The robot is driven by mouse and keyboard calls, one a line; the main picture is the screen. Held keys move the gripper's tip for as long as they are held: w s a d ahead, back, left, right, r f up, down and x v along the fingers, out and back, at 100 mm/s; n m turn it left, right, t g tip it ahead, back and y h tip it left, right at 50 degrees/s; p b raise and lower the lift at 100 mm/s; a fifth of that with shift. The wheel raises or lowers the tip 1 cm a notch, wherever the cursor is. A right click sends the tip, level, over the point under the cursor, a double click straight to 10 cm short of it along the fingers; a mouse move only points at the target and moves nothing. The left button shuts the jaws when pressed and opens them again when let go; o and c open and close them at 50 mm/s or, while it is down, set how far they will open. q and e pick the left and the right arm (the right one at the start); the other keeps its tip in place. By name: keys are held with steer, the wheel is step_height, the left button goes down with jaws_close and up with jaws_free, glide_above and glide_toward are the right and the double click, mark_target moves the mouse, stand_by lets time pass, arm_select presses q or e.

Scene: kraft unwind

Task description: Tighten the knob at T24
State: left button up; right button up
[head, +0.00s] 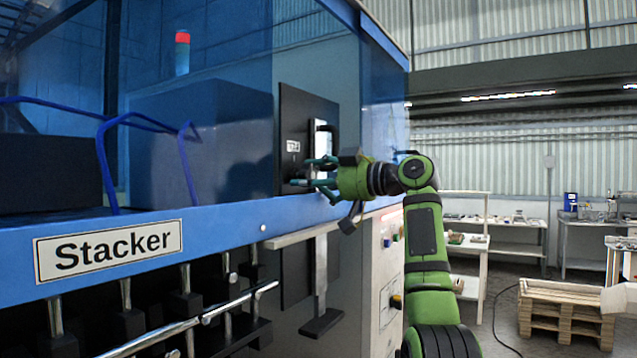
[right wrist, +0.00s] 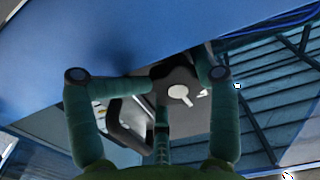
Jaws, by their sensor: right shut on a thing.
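The T24 label (head: 293,146) is on a black upright panel (head: 292,110) on the front of the blue machine. My right gripper (head: 302,173) reaches in from the right to the lower part of this panel. In the right wrist view, its green fingers close around a dark lobed knob (right wrist: 170,76) with a pale centre mark. The gripper is shut on this knob. The fingers hide part of the knob's rim, and the knob cannot be made out in the head view. My left gripper is in neither view.
A pale plate with a dark handle (head: 334,134) stands on the panel just above the gripper. The machine's blue ledge (head: 225,225) with the Stacker sign (head: 108,250) runs below. Wooden pallets (head: 565,310) stand far right, with open floor before them.

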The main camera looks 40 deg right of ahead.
steer(key=shift+o, duration=0.2)
steer(key=shift+s+a+r+m, duration=0.1)
steer(key=shift+a+r+m, duration=0.05)
steer(key=shift+r+m, duration=0.3)
steer(key=shift+s+a+r+m, duration=0.1)
steer(key=shift+r+m, duration=0.25)
steer(key=shift+r, duration=0.1)
steer(key=o, duration=0.8)
steer(key=shift+a, duration=0.15)
steer(key=shift+s, duration=0.15)
steer(key=shift+f, duration=0.15)
